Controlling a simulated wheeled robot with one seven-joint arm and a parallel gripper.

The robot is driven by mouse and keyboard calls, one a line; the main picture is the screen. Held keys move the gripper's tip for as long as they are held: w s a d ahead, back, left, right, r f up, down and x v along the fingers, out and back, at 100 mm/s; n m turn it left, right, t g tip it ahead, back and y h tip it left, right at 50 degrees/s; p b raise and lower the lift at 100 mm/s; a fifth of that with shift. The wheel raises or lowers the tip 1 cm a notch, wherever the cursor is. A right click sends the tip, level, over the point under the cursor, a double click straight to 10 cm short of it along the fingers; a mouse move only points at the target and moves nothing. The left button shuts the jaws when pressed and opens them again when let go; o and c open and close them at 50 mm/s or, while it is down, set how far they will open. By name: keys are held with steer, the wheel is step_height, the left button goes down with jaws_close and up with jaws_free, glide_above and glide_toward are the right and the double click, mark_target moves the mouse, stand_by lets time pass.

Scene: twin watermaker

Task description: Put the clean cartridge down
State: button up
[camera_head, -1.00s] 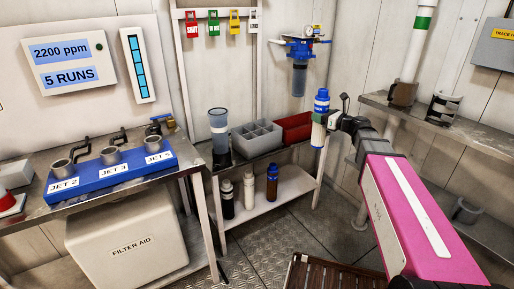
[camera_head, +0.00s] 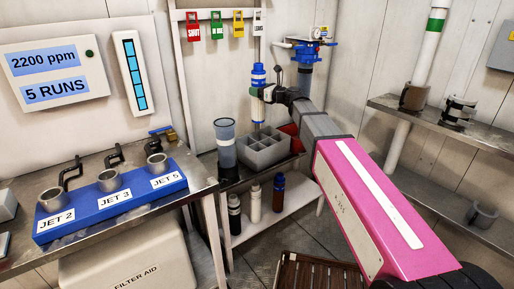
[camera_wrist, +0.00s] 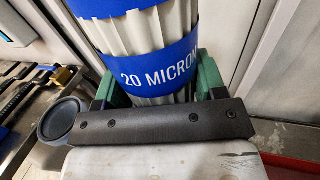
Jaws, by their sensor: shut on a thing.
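The cartridge (camera_head: 258,108) is white with blue bands and stands upright in my gripper (camera_head: 269,94). In the wrist view the cartridge (camera_wrist: 150,38) shows clean white pleats and a blue band reading "20 MICRON". The green fingers of my gripper (camera_wrist: 160,90) are shut on it from both sides. In the head view it is in front of the back wall, with its lower end above or just behind the grey divided crate (camera_head: 264,159); I cannot tell the exact gap. Its lower end is out of the wrist view.
A clear blue-topped housing (camera_head: 226,150) stands just left of the crate. A red bin (camera_head: 296,141) is partly hidden behind my arm. A blue filter head (camera_head: 312,49) hangs on the wall behind. Several bottles stand on the lower shelf (camera_head: 296,208). A blue jet rack (camera_head: 108,207) is at left.

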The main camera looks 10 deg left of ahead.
step_height(320, 180, down, 18)
steer(key=shift+r, duration=0.25)
stand_by(0.4)
steer(key=shift+f, duration=0.15)
steer(key=o, duration=1)
steer(key=v, duration=1.2)
